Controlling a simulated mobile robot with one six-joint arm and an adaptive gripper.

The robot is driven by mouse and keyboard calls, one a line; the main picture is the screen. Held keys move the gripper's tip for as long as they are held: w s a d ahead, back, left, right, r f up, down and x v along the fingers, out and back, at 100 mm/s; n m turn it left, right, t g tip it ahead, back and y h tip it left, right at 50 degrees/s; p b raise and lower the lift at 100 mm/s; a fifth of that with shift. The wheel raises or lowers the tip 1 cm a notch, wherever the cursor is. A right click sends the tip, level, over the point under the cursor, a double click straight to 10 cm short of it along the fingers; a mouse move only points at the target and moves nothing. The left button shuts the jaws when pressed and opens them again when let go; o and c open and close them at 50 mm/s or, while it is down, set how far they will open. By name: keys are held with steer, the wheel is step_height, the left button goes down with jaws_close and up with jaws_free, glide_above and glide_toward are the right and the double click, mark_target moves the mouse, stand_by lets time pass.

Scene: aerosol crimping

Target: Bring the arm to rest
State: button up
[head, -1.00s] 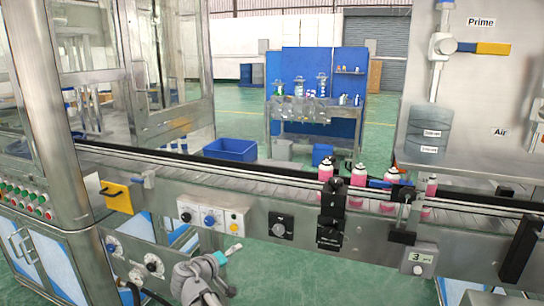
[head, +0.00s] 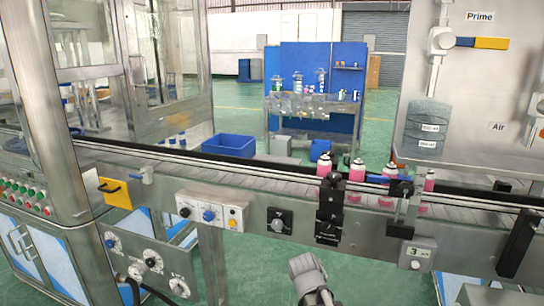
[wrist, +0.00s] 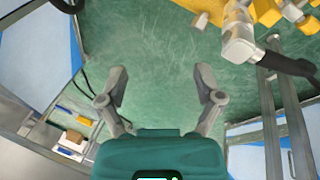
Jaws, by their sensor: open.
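My gripper (wrist: 160,78) is open in the wrist view, its two grey fingers spread apart with nothing between them. Green floor shows beyond the fingertips. In the head view a grey rounded part of my arm (head: 308,275) shows at the bottom, right of centre, in front of the conveyor. I cannot make out the gripper's fingers in the head view.
A conveyor (head: 260,180) crosses the head view, with several pink cans (head: 357,172) on its right part. A control-knob panel (head: 148,262) stands at the lower left. A blue bin (head: 228,146) lies behind the conveyor. Green floor is open in front.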

steer(key=s+d+f+g+y, duration=0.1)
steer(key=s+d+g+y, duration=0.15)
steer(key=s, duration=0.35)
step_height(320, 180, up, 24)
steer(key=p, duration=2.4)
steer(key=shift+w+d+m+t+y, duration=0.35)
steer(key=shift+d+m+t+y, duration=0.05)
steer(key=shift+t+y, duration=0.05)
